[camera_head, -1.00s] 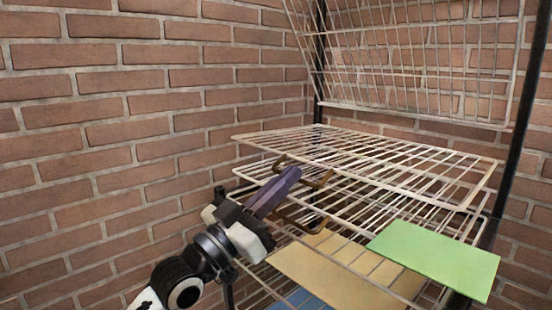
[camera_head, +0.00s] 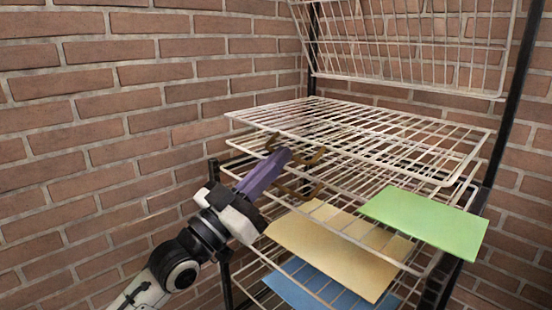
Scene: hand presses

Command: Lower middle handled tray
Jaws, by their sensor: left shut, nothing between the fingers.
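A rack holds several white wire trays. The uppermost tray (camera_head: 400,40) is tilted steeply up against the back wall. A level wire tray (camera_head: 340,125) lies below it, with further level trays close beneath. Brown handles (camera_head: 298,192) show at the left front of these lower trays; which tray each belongs to is hard to tell. My left gripper (camera_head: 288,155) comes from the lower left, its purple fingers shut and empty. Its tips are at the front left of the trays, beside the brown handles; I cannot tell whether they touch. My right gripper is not in view.
A green sheet (camera_head: 425,222), a tan sheet (camera_head: 335,245) and a blue sheet (camera_head: 310,288) lie at the lower trays. Black posts (camera_head: 505,120) frame the rack. A brick wall (camera_head: 100,100) stands behind and left, with open room before it.

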